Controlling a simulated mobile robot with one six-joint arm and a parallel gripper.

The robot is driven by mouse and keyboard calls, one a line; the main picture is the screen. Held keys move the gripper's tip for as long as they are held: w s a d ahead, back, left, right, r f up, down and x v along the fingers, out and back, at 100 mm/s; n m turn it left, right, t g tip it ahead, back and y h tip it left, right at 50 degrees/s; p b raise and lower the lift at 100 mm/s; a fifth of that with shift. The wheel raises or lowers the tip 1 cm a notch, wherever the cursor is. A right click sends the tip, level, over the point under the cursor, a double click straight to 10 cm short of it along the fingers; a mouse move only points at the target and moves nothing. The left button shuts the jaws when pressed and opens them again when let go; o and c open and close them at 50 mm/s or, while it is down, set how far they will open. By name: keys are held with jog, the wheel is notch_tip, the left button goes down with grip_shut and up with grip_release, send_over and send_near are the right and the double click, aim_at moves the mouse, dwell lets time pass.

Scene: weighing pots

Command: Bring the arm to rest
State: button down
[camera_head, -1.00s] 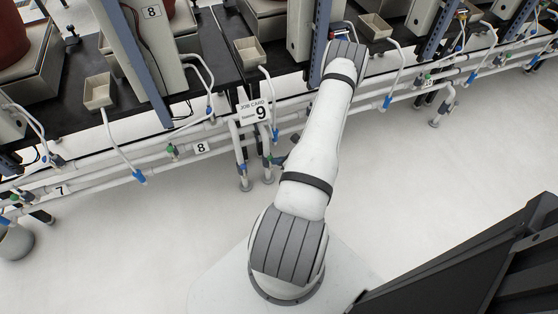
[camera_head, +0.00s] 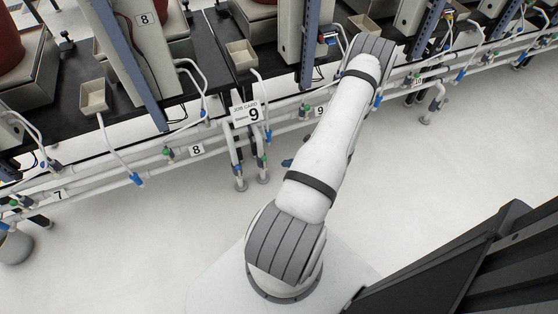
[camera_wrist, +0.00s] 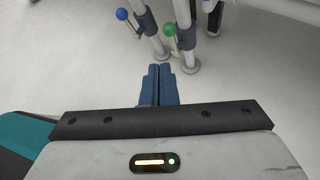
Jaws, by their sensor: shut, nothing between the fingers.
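My gripper (camera_wrist: 160,72) shows in the wrist view with its two blue fingers shut together and nothing between them. It points at the pale floor, near pipe legs with a blue knob (camera_wrist: 122,14) and a green knob (camera_wrist: 170,30). It does not touch them as far as I can see. In the head view my white arm reaches from its base toward the bench, and its far grey joint is near the bench's front edge. The gripper itself is hidden in the head view.
A black bench (camera_head: 186,68) with weighing stations, beige trays (camera_head: 242,56) and white pipes (camera_head: 105,178) runs across the back. A grey pot (camera_head: 14,246) stands at far left. The floor (camera_head: 130,250) in front is clear.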

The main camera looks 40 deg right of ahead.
jog(key=shift+a+r+p+v, duration=0.15)
jog(key=shift+p+v, duration=0.1)
jog(key=shift+v, duration=0.95)
jog(key=shift+a+r+p+v, duration=0.15)
jog(key=shift+p+v, duration=0.1)
jog(key=shift+v, duration=0.9)
jog(key=shift+w, duration=0.1)
jog(key=w+a+r+n+g+y+p, duration=0.1)
jog(key=w+a+r+n+g+p, duration=0.25)
jog(key=r, duration=0.75)
jog(key=w+a+r+n+g+y+p, duration=0.1)
jog(key=w+a+r+n+y+p, duration=0.2)
jog(key=a+r+n, duration=0.65)
jog(key=w+a+r+n+g+p, duration=0.1)
jog(key=w+r+n+g+p, duration=0.25)
jog(key=r, duration=0.95)
jog(key=s+a+r+n+h+p, duration=0.2)
jog(key=a+r+n+p, duration=0.3)
jog(key=r, duration=0.6)
jog(key=s+a+r+n+h+p, duration=0.3)
jog(key=s+a+r+n+p, duration=0.1)
jog(key=r, duration=0.8)
jog(key=s+a+r+n+h+p, duration=0.2)
jog(key=a+r+n+p, duration=0.4)
jog(key=r+n, duration=0.3)
jog(key=shift+s+a+r+t+h, duration=0.3)
jog(key=shift+s+a+r, duration=0.5)
jog(key=shift+r, duration=0.5)
